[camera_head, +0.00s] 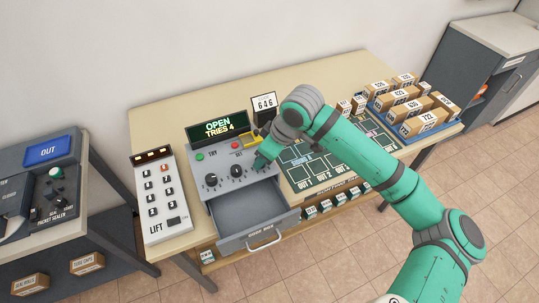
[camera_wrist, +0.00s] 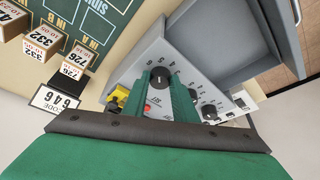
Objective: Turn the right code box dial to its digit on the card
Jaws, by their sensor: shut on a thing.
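The grey code box (camera_head: 222,158) stands on the table, its green display (camera_head: 217,128) reading "OPEN TRIES 4". Its left dial (camera_head: 211,180) and middle dial (camera_head: 236,170) are black knobs. The right dial (camera_wrist: 159,78) shows in the wrist view between my fingers. My gripper (camera_head: 259,161) is shut on this right dial, and its fingers (camera_wrist: 163,92) hide part of the dial's scale. The code card (camera_head: 264,103) behind the box reads 646; it also shows in the wrist view (camera_wrist: 54,101). The exact digit the right dial points to is hard to read.
The box's drawer (camera_head: 248,213) stands open at the front and looks empty. The lift panel (camera_head: 162,195) is to the left. Numbered parcels (camera_head: 405,98) stand in a blue tray at the right. My arm crosses above the dark sorting mat (camera_head: 313,177).

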